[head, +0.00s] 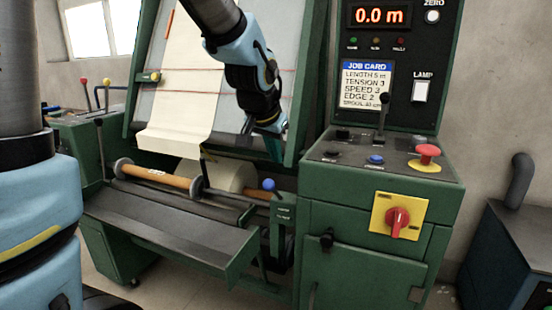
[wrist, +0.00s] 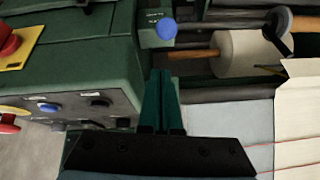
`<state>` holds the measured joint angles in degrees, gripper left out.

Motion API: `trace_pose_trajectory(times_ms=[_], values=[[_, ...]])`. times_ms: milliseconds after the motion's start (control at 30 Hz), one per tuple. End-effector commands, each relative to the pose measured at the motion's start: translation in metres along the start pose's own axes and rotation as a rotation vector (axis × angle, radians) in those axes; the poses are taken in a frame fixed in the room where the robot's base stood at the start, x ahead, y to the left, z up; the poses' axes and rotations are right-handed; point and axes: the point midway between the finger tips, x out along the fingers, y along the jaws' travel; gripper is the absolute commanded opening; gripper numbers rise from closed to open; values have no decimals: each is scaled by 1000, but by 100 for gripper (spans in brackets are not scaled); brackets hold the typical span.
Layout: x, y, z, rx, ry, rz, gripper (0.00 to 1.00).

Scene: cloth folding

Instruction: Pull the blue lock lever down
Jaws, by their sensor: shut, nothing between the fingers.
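The blue lock lever (head: 269,185) shows as a blue ball knob on a short dark stem, beside a green bracket (head: 284,213) at the right end of the roller. The knob also shows in the wrist view (wrist: 166,29), just beyond the fingertips. My gripper (head: 276,155) hangs above the lever, fingers pointing down, with a visible gap to the knob. In the wrist view its two teal fingers (wrist: 161,75) are together with nothing between them. Most of the lever's stem is hard to make out in the wrist view.
A wooden roller (head: 165,178) and a cream cloth roll (head: 232,177) lie left of the lever. The green control cabinet (head: 365,265) stands close on the right, with a black joystick (head: 384,112), a red button (head: 427,152) and a red rotary switch (head: 398,222).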

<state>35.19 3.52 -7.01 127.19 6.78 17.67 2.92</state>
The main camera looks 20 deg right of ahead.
Motion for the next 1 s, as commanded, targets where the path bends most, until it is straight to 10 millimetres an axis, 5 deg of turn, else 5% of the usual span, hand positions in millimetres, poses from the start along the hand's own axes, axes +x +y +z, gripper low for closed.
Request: trace_pose_trajectory(times_ms=[433, 1000], values=[[-73, 2, 15, 1, 9, -2, 0], [-83, 3, 17, 1, 7, -1, 0]])
